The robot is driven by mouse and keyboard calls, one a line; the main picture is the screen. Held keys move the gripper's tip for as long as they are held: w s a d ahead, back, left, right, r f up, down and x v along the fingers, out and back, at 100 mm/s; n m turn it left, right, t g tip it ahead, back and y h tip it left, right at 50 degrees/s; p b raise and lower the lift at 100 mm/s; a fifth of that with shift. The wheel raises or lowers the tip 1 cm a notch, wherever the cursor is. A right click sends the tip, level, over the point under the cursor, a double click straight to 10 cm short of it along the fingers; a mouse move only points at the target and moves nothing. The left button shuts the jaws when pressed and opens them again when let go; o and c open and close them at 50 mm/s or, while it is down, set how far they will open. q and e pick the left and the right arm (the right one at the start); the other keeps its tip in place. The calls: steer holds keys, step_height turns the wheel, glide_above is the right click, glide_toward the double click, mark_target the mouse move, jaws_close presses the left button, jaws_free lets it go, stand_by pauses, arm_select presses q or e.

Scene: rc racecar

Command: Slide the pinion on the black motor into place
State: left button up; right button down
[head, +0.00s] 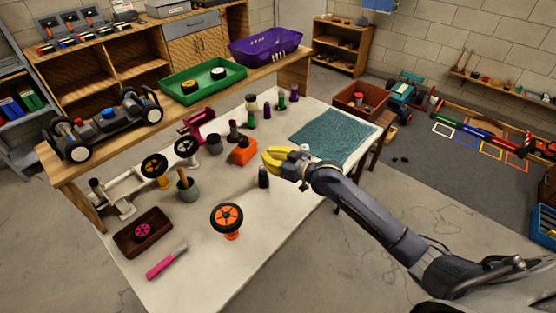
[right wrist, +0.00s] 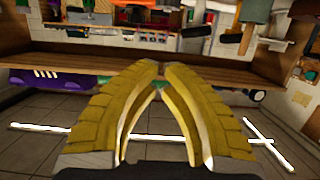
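A small black upright cylinder (head: 263,177), which may be the black motor, stands on the white table just below and left of my right gripper in the head view. The pinion is too small to make out. My right gripper (head: 265,155) has yellow fingers pointing left, above the table near an orange block (head: 243,152). In the right wrist view its fingers (right wrist: 161,72) converge with their tips close together. I cannot tell whether they pinch anything. My left gripper is not in view.
A teal mat (head: 333,135) lies at the right.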

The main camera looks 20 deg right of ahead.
mark_target(264, 168)
steer(key=x, duration=0.3)
steer(key=shift+s+f, duration=0.15)
steer(key=shift+f, duration=0.6)
steer(key=shift+d+f, duration=0.1)
steer(key=shift+f, duration=1.1)
